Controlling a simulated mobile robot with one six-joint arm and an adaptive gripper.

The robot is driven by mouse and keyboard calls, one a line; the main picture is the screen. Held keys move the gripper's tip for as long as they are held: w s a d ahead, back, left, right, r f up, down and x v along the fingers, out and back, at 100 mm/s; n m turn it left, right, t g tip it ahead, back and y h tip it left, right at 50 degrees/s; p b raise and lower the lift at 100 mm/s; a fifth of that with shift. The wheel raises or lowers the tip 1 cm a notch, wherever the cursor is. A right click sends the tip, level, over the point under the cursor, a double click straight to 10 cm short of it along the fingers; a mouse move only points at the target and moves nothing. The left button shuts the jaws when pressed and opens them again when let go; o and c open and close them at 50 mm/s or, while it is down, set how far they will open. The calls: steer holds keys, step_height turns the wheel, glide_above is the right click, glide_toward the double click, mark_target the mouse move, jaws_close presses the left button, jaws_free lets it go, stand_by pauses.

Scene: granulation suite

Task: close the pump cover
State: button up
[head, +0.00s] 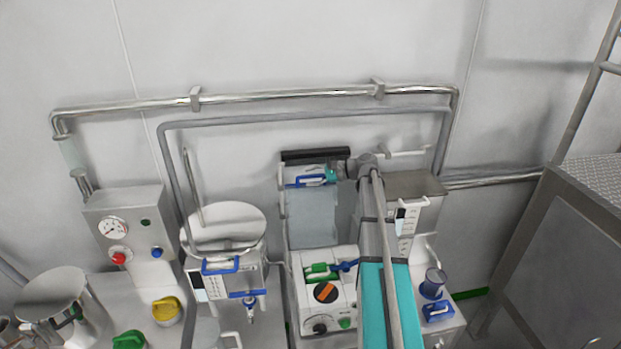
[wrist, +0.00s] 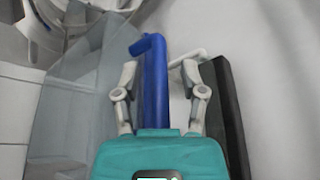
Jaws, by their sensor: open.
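The pump cover (head: 312,222) is a clear grey panel standing raised above the pump (head: 326,292), which has an orange and black knob. In the wrist view the clear panel (wrist: 72,115) fills the left side. A blue bar handle (wrist: 154,85) is near the cover's upper part; it also shows in the head view (head: 308,184). My gripper (head: 305,180) is at the raised cover, pointing left. In the wrist view my gripper (wrist: 158,92) is open, with one finger on each side of the blue bar. Contact cannot be made out.
A black bar (head: 315,155) runs along the top of the cover, close by my gripper. Pipes (head: 300,93) cross the wall above. A white-lidded vessel (head: 226,226) stands left of the pump. Blue-topped items (head: 434,283) stand to the right.

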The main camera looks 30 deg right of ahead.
jaws_close()
steer(key=shift+s+a, duration=0.1)
stand_by(0.4)
